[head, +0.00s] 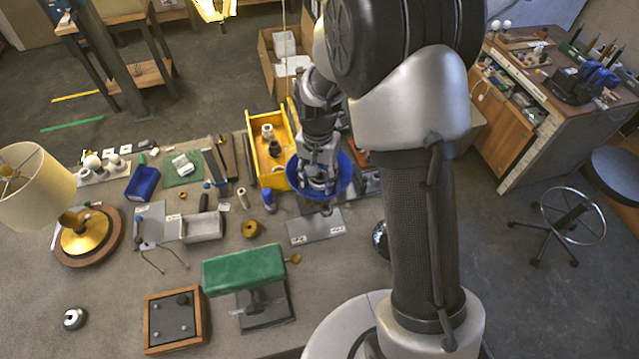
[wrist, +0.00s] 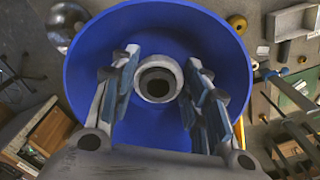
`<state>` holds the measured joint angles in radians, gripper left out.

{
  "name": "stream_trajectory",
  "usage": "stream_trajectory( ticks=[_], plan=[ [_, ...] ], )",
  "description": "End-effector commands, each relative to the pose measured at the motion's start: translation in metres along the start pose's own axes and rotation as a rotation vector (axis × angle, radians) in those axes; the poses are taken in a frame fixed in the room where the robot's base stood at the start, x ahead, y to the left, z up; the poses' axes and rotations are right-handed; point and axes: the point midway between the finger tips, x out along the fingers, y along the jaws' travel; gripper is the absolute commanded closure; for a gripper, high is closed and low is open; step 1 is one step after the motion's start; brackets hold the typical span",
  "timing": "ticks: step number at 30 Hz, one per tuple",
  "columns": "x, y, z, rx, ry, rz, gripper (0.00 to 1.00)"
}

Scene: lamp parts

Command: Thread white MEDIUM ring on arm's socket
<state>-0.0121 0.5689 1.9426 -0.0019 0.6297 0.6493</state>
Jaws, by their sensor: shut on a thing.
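In the wrist view a pale ring (wrist: 140,80), taken as the white medium ring, sits between my fingers. My gripper (wrist: 163,68) is shut on it. A dark round opening shows through its middle. Behind it is the wide blue bowl-shaped shade (wrist: 90,70), roughly centred around the ring. In the head view my gripper (head: 319,184) points down into the blue shade (head: 345,180), which stands above a grey base plate (head: 316,228).
A yellow bin (head: 258,162) with small parts stands just left of the shade. A green-shaded lamp (head: 243,268) and a wooden box (head: 173,318) are nearer the front. A cream-shaded lamp (head: 38,185) is at the far left. Bare bench lies around the small metal part (head: 74,318).

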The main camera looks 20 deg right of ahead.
Motion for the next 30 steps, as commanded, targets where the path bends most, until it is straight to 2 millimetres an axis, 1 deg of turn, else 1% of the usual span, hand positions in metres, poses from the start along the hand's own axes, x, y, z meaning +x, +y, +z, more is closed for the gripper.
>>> stream_trajectory(
  ticks=[1, 5, 14, 17, 24, 27, 30],
  plan=[
    [0.0055, 0.0022, 0.0041, 0.056, -0.012, 0.009, 0.86],
    [0.0053, 0.0016, 0.0043, 0.157, -0.012, 0.01, 0.86],
    [0.0048, 0.0013, 0.0041, 0.176, -0.011, 0.01, 0.86],
    [0.0051, 0.0008, 0.0038, 0.224, -0.011, 0.009, 0.86],
    [0.0059, -0.0022, 0.0017, 0.569, -0.008, 0.009, 0.86],
    [0.0059, -0.0032, 0.0011, 0.692, -0.007, 0.01, 0.86],
    [0.0056, -0.0037, 0.0008, 0.759, -0.007, 0.01, 0.86]
  ],
)
